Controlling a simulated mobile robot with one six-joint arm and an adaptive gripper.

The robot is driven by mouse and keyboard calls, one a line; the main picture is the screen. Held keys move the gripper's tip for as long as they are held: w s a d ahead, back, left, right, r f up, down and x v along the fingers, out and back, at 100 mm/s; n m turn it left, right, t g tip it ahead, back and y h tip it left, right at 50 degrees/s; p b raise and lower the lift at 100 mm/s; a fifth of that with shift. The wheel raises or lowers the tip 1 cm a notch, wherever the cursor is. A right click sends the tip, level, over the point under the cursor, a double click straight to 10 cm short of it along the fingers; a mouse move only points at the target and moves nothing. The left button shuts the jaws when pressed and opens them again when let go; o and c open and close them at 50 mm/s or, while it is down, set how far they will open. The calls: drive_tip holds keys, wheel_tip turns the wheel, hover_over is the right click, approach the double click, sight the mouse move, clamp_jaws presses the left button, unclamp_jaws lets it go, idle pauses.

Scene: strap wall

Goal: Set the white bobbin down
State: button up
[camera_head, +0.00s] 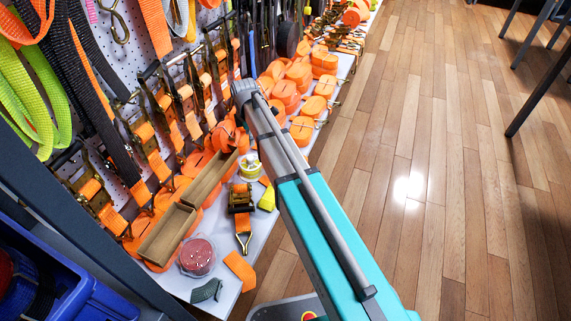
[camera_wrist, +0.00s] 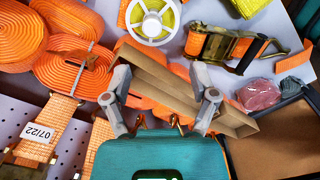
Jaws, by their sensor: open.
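The white bobbin (camera_head: 250,168), with yellow material wound on it, lies flat on the white shelf just right of a long wooden tray (camera_head: 167,233). In the wrist view the bobbin (camera_wrist: 153,38) is near the top, in full light and cut by the top edge. My gripper (camera_wrist: 160,88) is open, with its two fingers spread apart over the wooden tray. The bobbin is beyond the fingertips and apart from them. Nothing is held between the fingers. In the head view I cannot make out the gripper.
Orange strap rolls (camera_wrist: 75,70) crowd the shelf. Straps hang on the pegboard at left. A blue crate (camera_head: 60,280) is at lower left.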

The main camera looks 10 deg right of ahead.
drive_tip(key=s+d+m, duration=0.6)
drive_tip(key=s+m, duration=0.3)
drive_tip(key=s, duration=0.2)
drive_tip(key=s+d+m, duration=0.7)
drive_tip(key=s+m, duration=0.3)
drive_tip(key=s, duration=0.1)
drive_tip(key=shift+s+d, duration=0.25)
drive_tip(key=shift+s, duration=0.1)
wheel_tip(320, 180, up, 41)
drive_tip(key=p, duration=4.1)
